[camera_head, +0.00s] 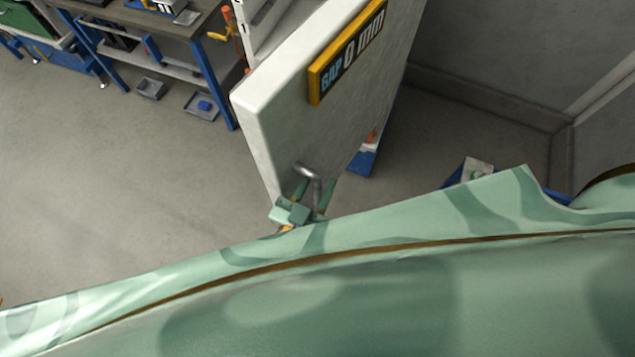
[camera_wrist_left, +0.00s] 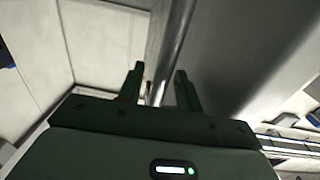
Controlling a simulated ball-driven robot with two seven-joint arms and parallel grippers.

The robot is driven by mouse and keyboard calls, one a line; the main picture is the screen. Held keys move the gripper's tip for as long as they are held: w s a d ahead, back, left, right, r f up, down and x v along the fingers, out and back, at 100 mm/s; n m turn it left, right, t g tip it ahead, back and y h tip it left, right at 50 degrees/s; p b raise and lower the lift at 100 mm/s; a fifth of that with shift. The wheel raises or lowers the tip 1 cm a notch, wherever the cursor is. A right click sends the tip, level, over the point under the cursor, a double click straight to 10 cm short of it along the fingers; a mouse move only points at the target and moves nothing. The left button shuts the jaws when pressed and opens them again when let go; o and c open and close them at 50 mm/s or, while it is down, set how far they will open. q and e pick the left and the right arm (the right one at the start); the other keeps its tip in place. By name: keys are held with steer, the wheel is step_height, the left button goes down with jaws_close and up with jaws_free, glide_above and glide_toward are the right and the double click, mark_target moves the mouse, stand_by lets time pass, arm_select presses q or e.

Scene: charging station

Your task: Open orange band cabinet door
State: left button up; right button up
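The white cabinet door (camera_head: 285,105) stands in the upper middle of the head view. It bears an orange-framed label (camera_head: 346,52) that ends in "0 mm". The door seems to stand out at an angle, with its side edge visible; its hinge is not in view. A grey metal bar handle (camera_head: 308,172) sits low on the door and also shows in the left wrist view (camera_wrist_left: 174,45). My left gripper (camera_head: 312,190) is at the handle. In the left wrist view its fingers (camera_wrist_left: 158,80) are apart, with the bar between them and gaps beside it. My right gripper is out of view.
A workbench with blue legs (camera_head: 212,85) stands at the upper left, with small grey bins (camera_head: 150,88) on the floor. The grey floor (camera_head: 110,180) left of the door is clear. A grey wall (camera_head: 500,50) is at the right. My green body covers the foreground.

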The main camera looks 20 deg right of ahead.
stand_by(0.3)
arm_select(q)
steer(key=b+v, duration=0.2)
steer(key=v, duration=1.4)
steer(key=shift+b, duration=0.3)
steer(key=shift+s+a, duration=0.1)
steer(key=shift+c, duration=0.3)
